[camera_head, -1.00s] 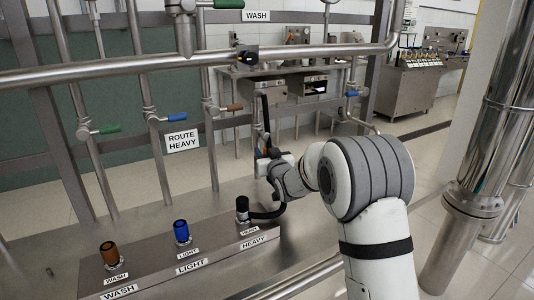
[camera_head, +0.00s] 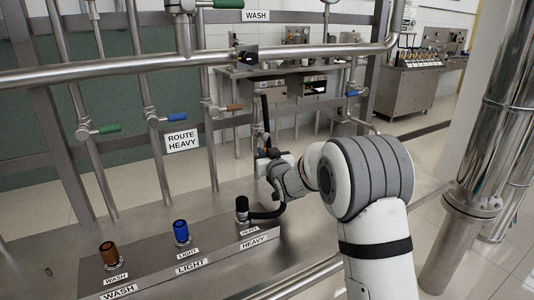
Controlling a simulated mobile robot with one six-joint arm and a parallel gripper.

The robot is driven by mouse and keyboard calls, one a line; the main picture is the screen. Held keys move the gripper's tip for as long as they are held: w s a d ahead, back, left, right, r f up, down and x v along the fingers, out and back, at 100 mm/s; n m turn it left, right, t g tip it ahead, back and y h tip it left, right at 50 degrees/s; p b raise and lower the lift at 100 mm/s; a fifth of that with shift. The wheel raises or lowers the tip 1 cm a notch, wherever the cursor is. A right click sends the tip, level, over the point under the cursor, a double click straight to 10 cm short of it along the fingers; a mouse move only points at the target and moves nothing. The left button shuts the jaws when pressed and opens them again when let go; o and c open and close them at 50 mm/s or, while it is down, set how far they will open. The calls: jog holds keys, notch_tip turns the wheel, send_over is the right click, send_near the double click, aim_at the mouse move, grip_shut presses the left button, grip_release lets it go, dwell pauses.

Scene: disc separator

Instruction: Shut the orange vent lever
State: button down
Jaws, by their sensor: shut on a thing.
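A small orange piece, which I take to be the orange vent lever (camera_head: 267,146), shows at the fingers of my gripper (camera_head: 266,154). It stands close to a dark upright part on the pipe frame. My gripper is shut on it. The wrist and fingers hide most of the lever, so its exact angle cannot be told.
A brown coupling (camera_head: 109,253), a blue coupling (camera_head: 181,232) and a black coupling (camera_head: 242,208) stand on the metal box in front. A black hose (camera_head: 268,213) curves from the black one below my wrist. Green (camera_head: 106,129), blue (camera_head: 176,118) and brown (camera_head: 234,107) valve handles sit on upright pipes behind.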

jog(key=shift+d, duration=0.1)
jog(key=w+d+r+n+y+b, duration=0.1)
jog(key=d+r+n+y+b, duration=0.1)
jog(key=n+b, duration=0.6)
jog(key=w+d+r+n+y+b, duration=0.2)
jog(key=r+n+b, duration=0.1)
jog(key=n+b, duration=0.6)
jog(key=shift+d+r+n, duration=0.25)
jog(key=shift+n, duration=1.35)
jog(key=c, duration=1.4)
grip_release()
